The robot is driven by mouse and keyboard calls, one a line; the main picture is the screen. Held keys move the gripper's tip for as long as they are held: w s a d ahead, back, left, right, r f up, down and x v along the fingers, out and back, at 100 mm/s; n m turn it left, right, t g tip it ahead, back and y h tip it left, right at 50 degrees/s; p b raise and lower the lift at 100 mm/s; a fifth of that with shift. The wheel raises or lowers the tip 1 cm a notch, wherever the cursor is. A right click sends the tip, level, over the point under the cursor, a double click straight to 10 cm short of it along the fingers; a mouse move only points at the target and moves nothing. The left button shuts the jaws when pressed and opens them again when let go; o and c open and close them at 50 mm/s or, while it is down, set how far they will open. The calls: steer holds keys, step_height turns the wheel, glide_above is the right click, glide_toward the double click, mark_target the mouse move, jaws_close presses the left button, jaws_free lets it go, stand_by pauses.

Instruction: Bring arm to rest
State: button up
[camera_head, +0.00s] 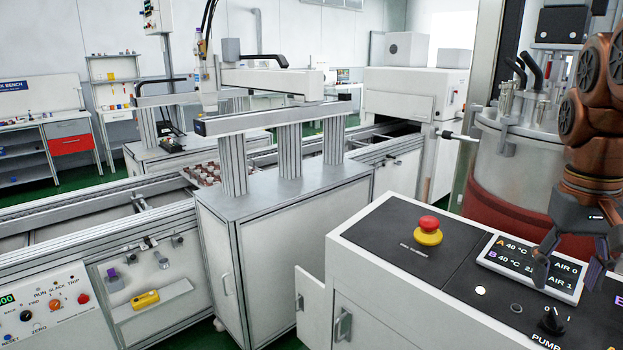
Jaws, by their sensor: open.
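My gripper (568,274) hangs at the right edge of the view, at the end of my copper-coloured arm. Its dark fingers point down and stand apart, with nothing between them. It is in front of or above the right part of the control cabinet (386,297). The display (530,268) on that cabinet is partly covered by a finger. I cannot tell how high the fingers are above the panel. The rest of the arm runs up and out of view at the right.
The cabinet bears a red and yellow stop button (428,231) and a pump knob (552,320). A steel tank (515,170) stands behind it. A conveyor (90,232) with a gantry (270,118) runs across the left and middle. A cabinet door (311,308) stands open.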

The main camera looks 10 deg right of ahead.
steer(key=s+a+f+n+p, duration=0.1)
steer(key=a+f+n, duration=0.1)
steer(key=a+f, duration=0.35)
steer(key=s+a+f+n+p, duration=0.1)
steer(key=a+f+n, duration=0.15)
steer(key=a, duration=0.55)
steer(key=s+a+f+g+p, duration=0.1)
steer(key=s+a+f+p, duration=0.1)
steer(key=s+a+f, duration=0.6)
step_height(320, 180, down, 3)
steer(key=shift+s+f+y, duration=0.1)
steer(key=shift+s+y, duration=0.3)
steer(key=shift+s, duration=0.25)
steer(key=shift+a+n, duration=0.1)
steer(key=shift+n, duration=0.15)
